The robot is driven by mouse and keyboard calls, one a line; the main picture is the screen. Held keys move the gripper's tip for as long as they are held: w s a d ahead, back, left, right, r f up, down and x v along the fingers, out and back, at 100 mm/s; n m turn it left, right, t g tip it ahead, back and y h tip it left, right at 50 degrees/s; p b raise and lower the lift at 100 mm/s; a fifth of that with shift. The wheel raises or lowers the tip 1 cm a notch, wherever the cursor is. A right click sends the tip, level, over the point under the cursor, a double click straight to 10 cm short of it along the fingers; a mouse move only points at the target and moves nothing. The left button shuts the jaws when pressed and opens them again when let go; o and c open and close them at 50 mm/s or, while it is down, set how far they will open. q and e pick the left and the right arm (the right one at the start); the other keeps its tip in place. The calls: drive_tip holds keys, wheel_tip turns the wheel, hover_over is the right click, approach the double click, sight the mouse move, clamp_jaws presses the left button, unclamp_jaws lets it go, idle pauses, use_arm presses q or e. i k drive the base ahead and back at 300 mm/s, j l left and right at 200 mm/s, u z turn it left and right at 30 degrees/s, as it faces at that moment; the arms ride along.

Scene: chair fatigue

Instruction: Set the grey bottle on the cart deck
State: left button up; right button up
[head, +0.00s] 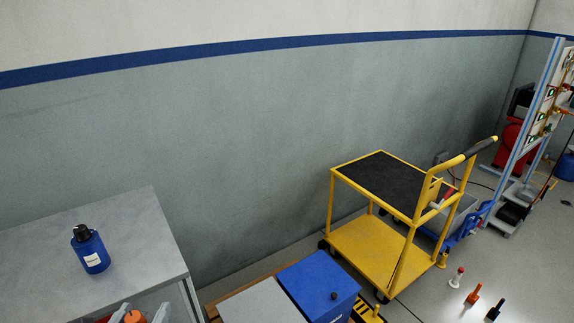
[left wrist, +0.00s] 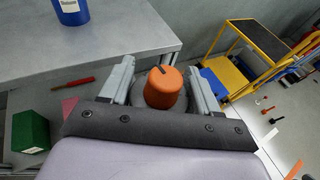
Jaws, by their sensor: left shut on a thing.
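The grey bottle shows in the left wrist view mainly as its orange cap (left wrist: 163,88), with a little grey body around it. My left gripper (left wrist: 162,85) is shut on it, one finger on each side. In the head view the orange cap (head: 135,317) and the tips of my left gripper (head: 140,314) just show at the bottom edge, in front of the grey table. The yellow cart (head: 372,245) stands apart to the right, with a bare black upper deck (head: 385,180) and a yellow lower deck. It also shows in the left wrist view (left wrist: 262,42). My right gripper is out of view.
A blue bottle with a black cap (head: 90,252) stands on the grey table (head: 140,225). A blue box (head: 320,285) sits low between table and cart. Several small items (head: 473,294) stand on the floor right of the cart. A wall runs behind.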

sight(408, 188)
drive_tip(key=i+l+z, duration=0.2)
drive_tip(key=l+z, duration=0.2)
drive_tip(key=l, duration=0.2)
drive_tip(key=i+l+z, duration=0.15)
drive_tip(key=i+l, duration=0.25)
drive_tip(key=l, duration=0.2)
drive_tip(key=i+l+z, duration=0.1)
drive_tip(key=i+l, duration=0.6)
drive_tip(key=l, duration=0.2)
drive_tip(key=i+l, duration=0.25)
drive_tip(key=l, duration=0.15)
drive_tip(key=i+l, duration=0.25)
drive_tip(key=i, duration=0.25)
drive_tip(key=i+l, duration=0.25)
drive_tip(key=i, duration=0.2)
